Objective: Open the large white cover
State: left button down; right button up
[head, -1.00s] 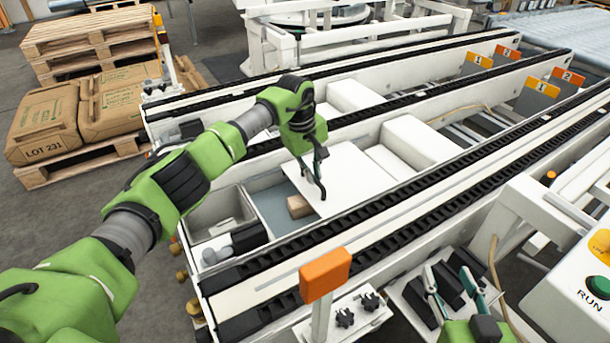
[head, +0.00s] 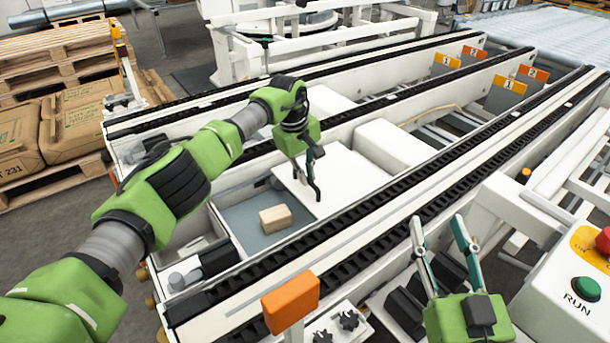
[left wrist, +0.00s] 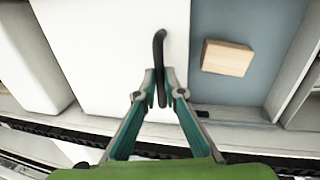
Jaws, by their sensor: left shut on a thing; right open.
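The large white cover (head: 335,176) is a flat panel between the two black chain rails in the head view. It lies partly aside, with a grey-blue compartment (head: 240,217) uncovered to its left. In the left wrist view the cover (left wrist: 110,50) fills the middle, with a dark handle (left wrist: 159,50) standing on it. My left gripper (head: 316,194) is shut on that handle; its fingertips (left wrist: 160,75) close around it in the left wrist view. My right gripper (head: 443,220) is open and empty at the lower right, over the near side of the conveyor.
A wooden block (head: 275,219) lies in the uncovered compartment. A white box-shaped housing (head: 395,145) stands just right of the cover. Chain rails (head: 420,185) run along both sides. An orange block on a post (head: 290,303) and a control box with a green RUN button (head: 586,290) are nearer.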

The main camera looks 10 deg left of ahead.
pick_arm(q)
jog(key=shift+w+r, duration=0.1)
jog(key=c, duration=2.1)
grip_release()
jog(key=shift+c, duration=0.2)
notch_tip(320, 180, up, 12)
jog(key=s+a, duration=0.1)
jog(key=s, duration=0.1)
jog(key=shift+a, duration=0.35)
jog(key=shift+f, duration=0.2)
